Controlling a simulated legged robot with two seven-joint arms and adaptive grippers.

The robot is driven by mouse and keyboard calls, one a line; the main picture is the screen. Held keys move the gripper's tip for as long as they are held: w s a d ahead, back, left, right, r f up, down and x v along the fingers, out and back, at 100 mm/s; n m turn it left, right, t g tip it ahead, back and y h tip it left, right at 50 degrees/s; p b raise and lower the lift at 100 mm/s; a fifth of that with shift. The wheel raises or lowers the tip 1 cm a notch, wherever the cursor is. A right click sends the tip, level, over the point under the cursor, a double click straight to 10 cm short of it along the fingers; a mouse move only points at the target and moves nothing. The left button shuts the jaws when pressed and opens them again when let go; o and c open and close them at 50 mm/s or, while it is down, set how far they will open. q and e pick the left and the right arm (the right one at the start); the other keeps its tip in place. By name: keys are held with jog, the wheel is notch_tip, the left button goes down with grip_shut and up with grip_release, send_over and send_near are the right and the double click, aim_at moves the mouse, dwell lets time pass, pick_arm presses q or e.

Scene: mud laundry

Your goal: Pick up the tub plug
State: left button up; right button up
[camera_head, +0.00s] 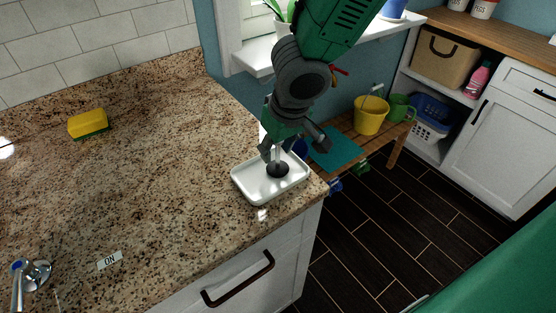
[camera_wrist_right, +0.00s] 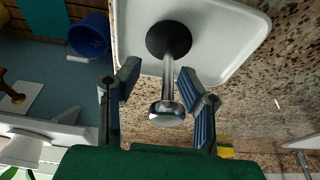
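The tub plug (camera_wrist_right: 170,42) has a round black base and a metal stem with a knob on top. It stands upright on a white tray (camera_head: 254,187) near the counter's right corner; its black base also shows in the head view (camera_head: 278,170). My right gripper (camera_head: 291,152) is above the tray, over the plug. In the wrist view my right gripper (camera_wrist_right: 158,88) is open, with one finger on each side of the metal stem and a gap on both sides. My left gripper is in neither view.
A yellow and green sponge (camera_head: 88,123) lies at the back left of the granite counter. A faucet handle (camera_head: 38,272) and an ON label (camera_head: 109,260) are at front left. A wooden bench with a yellow bucket (camera_head: 371,116) stands beyond the counter. The counter's middle is clear.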

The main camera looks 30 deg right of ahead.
jog(key=shift+s+r, duration=0.1)
jog(key=shift+c, duration=0.8)
jog(key=shift+a, duration=0.1)
grip_shut()
jog(key=shift+a, duration=0.3)
